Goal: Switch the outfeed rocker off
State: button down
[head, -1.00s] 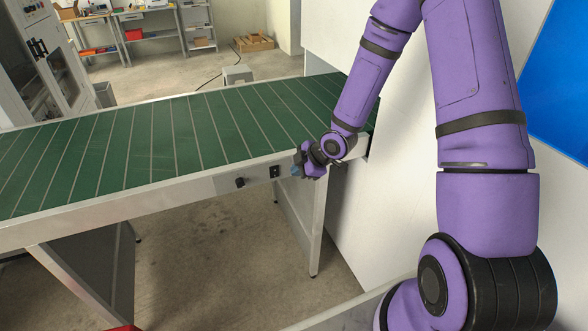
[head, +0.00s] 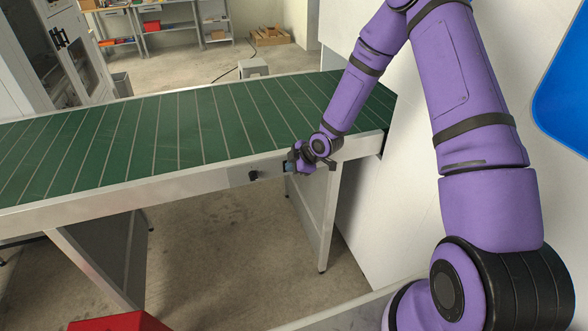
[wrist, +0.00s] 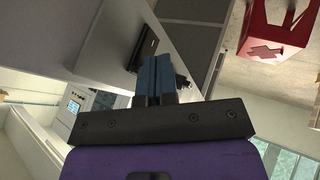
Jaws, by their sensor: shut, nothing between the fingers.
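The outfeed rocker sits in a dark plate on the side rail of the green conveyor. In the head view my gripper (head: 288,168) is in front of it and hides most of it. In the wrist view the dark rocker plate (wrist: 147,46) shows just beyond the blue fingertips (wrist: 153,62). The fingers are shut together with nothing between them. They are at or very near the plate; I cannot tell whether they touch it. The rocker's tilt is not readable. A black knob (head: 254,175) is on the same rail, left of my gripper.
The green slatted conveyor (head: 180,128) runs across the view on metal legs, its right end by a white machine wall (head: 400,190). A red object (head: 120,322) stands at the bottom edge. A grey stool (head: 254,68) and shelves are behind. The floor below the rail is clear.

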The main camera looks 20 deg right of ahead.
jog(key=shift+w+r, duration=0.15)
jog(key=shift+w, duration=0.1)
dwell(0.4)
jog(key=shift+r, duration=0.8)
